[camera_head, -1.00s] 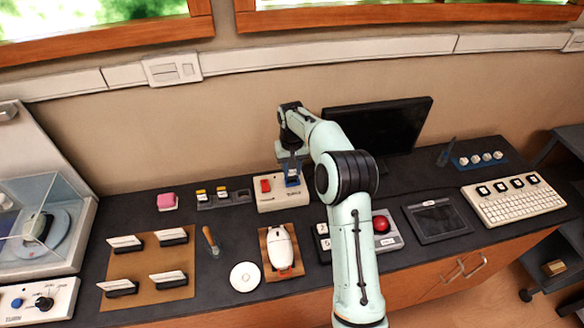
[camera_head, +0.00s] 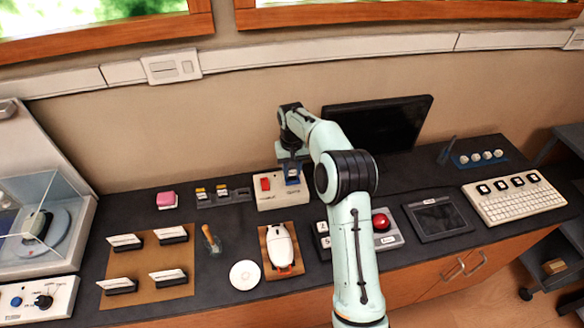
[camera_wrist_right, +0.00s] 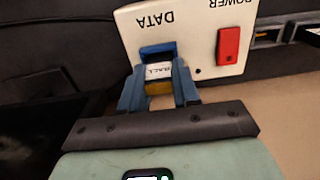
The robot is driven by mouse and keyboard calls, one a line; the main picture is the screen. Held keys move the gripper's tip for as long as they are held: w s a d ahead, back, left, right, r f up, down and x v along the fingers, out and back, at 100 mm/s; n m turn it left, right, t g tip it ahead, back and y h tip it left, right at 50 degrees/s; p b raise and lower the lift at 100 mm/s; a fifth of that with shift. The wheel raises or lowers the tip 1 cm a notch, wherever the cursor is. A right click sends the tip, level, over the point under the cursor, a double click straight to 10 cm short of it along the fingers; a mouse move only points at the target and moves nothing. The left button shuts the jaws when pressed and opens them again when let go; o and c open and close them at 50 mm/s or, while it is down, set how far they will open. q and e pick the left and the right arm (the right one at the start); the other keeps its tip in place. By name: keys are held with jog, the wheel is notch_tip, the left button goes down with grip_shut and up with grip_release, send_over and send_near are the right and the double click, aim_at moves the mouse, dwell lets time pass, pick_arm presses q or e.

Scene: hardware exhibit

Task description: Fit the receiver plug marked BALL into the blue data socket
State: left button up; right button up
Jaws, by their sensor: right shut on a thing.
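The receiver plug (camera_wrist_right: 159,71), with a white label reading BALL and a yellow end, is between the fingers of my right gripper (camera_wrist_right: 159,78) in the wrist view. The gripper is shut on it. The blue data socket (camera_wrist_right: 157,50) is on a cream box (camera_wrist_right: 190,27) beside the word DATA. The plug lines up with the socket and its front meets the socket's edge; I cannot tell how deep it sits. In the head view my right gripper (camera_head: 291,171) is over the right part of the box (camera_head: 278,201). My left gripper is not in view.
A red power switch (camera_wrist_right: 229,44) is on the same box beside the socket. A holder (camera_head: 222,197) with two yellow-ended plugs stands to the left. A white mouse (camera_head: 281,248) lies in front, a dark monitor (camera_head: 400,118) behind right. A red trackball (camera_head: 381,221) is at right.

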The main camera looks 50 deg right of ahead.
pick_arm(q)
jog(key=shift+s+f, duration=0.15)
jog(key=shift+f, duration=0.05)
pick_arm(e)
jog(key=shift+f, duration=0.55)
jog(key=o, duration=1.6)
jog(key=shift+c, duration=0.2)
jog(key=shift+r, duration=0.1)
jog(key=shift+r+p, duration=1)
jog(key=shift+r, duration=0.95)
jog(key=shift+r+p, duration=0.75)
jog(key=shift+r, duration=0.8)
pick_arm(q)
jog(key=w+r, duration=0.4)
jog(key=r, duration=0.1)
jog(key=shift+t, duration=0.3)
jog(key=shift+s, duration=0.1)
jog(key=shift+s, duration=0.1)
pick_arm(e)
jog(key=shift+f, duration=0.1)
